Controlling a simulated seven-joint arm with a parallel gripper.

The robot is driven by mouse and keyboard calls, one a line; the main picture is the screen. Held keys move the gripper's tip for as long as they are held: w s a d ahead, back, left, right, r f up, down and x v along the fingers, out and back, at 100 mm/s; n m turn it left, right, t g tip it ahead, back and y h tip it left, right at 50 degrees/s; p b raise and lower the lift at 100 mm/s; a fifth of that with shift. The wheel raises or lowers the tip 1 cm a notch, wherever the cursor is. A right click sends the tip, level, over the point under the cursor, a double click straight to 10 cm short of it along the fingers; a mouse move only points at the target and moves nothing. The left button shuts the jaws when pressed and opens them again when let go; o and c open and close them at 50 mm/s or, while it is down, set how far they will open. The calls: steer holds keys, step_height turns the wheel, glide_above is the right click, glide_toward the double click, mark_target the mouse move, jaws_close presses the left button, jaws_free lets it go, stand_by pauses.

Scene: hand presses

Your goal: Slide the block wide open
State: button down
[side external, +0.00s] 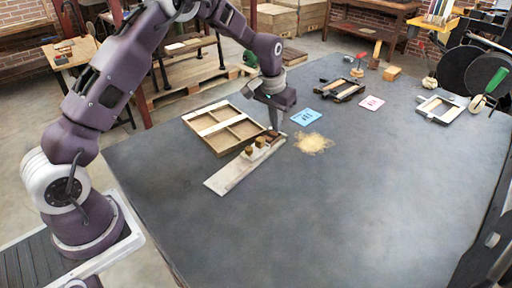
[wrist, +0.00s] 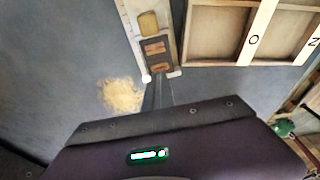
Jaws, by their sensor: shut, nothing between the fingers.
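A long pale board (side external: 222,181) lies on the dark table beside a wooden compartment tray. A dark block with two tan wooden insets (wrist: 157,50) sits at its end near my gripper. A brown knob (wrist: 148,22) stands beside the block; in the side view small brown-topped pieces (side external: 260,142) stand along the board. My gripper (side external: 277,126) points down at that end of the board. Its fingers (wrist: 158,88) are together and empty, just beside the dark block; I cannot tell whether they touch it.
The compartment tray (side external: 201,118) lies close along the board. A pile of sawdust (side external: 313,143) and a blue card (side external: 306,117) lie to the right. The front right of the table is clear.

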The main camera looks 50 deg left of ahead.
steer(key=shift+w+a, duration=0.25)
steer(key=shift+w, duration=1.3)
steer(key=shift+w+a, duration=0.2)
steer(key=shift+w, duration=1.3)
steer(key=c, duration=1.2)
jaws_free()
steer(key=shift+c, duration=0.2)
step_height(320, 180, up, 7)
